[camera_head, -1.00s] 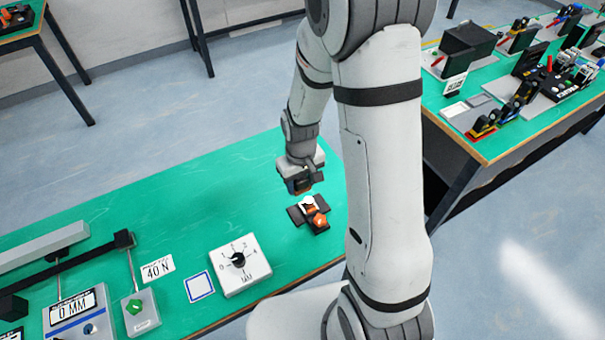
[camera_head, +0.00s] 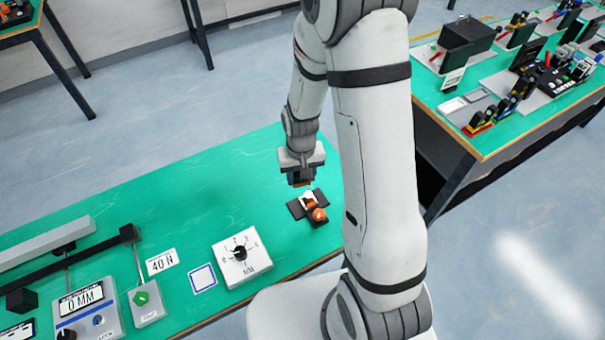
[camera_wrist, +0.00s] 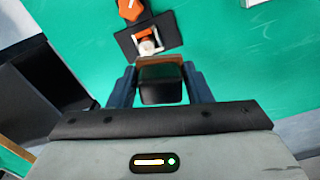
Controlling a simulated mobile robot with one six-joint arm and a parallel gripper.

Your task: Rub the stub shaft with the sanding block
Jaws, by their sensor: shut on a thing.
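My gripper (camera_head: 301,180) is shut on a dark block with an orange-brown face, the sanding block (camera_wrist: 161,88). In the wrist view the block sits between both fingers. The stub shaft (camera_wrist: 148,46) looks like a short pale cylinder on a black base plate (camera_wrist: 126,43), with an orange part beyond it. In the head view the same small fixture (camera_head: 294,209) stands near the table's front edge, just below my gripper in the picture. The block appears above and apart from the shaft. The exact height gap cannot be told.
On the green table (camera_head: 200,225), a white dial box (camera_head: 242,258), a blue-framed square (camera_head: 202,279) and a 40 N card (camera_head: 162,262) lie left of the fixture. A second table (camera_head: 445,120) with several devices stands at right. Green surface behind the fixture is clear.

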